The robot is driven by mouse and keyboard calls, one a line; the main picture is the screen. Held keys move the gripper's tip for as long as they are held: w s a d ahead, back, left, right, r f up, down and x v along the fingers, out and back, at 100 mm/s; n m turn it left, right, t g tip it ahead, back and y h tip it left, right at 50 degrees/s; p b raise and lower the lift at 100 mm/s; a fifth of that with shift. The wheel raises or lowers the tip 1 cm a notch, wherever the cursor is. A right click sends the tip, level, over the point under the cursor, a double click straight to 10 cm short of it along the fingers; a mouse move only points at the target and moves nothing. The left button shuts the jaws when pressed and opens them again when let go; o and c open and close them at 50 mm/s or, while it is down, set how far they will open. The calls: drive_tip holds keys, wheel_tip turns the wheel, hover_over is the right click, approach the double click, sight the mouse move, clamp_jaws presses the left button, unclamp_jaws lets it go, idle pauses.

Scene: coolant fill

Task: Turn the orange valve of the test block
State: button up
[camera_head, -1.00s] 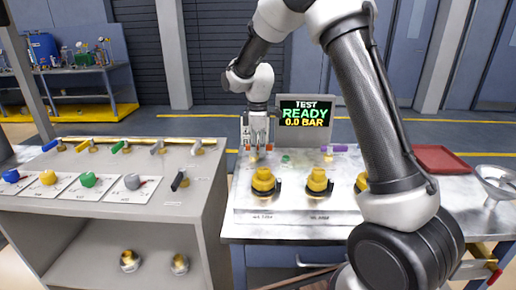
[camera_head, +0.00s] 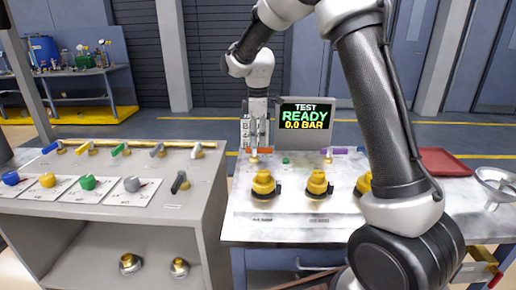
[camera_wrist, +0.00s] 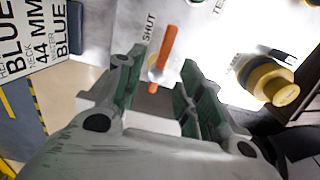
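The orange valve handle (camera_head: 266,150) is a short bar on the steel top of the test bench, below my gripper (camera_head: 257,145) in the head view. In the wrist view the orange handle (camera_wrist: 168,45) stands out just beyond the fingertips, in line with the gap between them, next to the printed word SHUT. My gripper (camera_wrist: 162,65) is open, with its green-padded fingers apart and nothing held. In the head view the fingers partly cover the handle, and I cannot tell whether they touch it.
The test screen (camera_head: 305,116) reads READY, 0.0 BAR. A purple handle (camera_head: 340,150), a green button (camera_head: 286,160) and yellow-capped fittings (camera_head: 263,184) share the bench. A grey side bench (camera_head: 150,210) holds coloured levers. A red tray (camera_head: 443,162) lies at right.

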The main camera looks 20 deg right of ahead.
wheel_tip(320, 180, up, 7)
drive_tip(key=shift+f, duration=0.15)
idle(0.4)
drive_tip(key=s+d+r+m+t, duration=0.1)
drive_tip(key=s+d+m, duration=0.3)
drive_tip(key=s, duration=0.7)
drive_tip(key=s+d+r+m+t, duration=0.2)
drive_tip(key=s+d+m, duration=0.3)
drive_tip(key=s, duration=0.6)
drive_tip(key=s+d+r+m+t, duration=0.1)
drive_tip(key=s+d+m, duration=0.4)
drive_tip(key=s, duration=0.6)
drive_tip(key=shift+s+r+m, duration=0.3)
drive_tip(key=shift+s+r, duration=0.05)
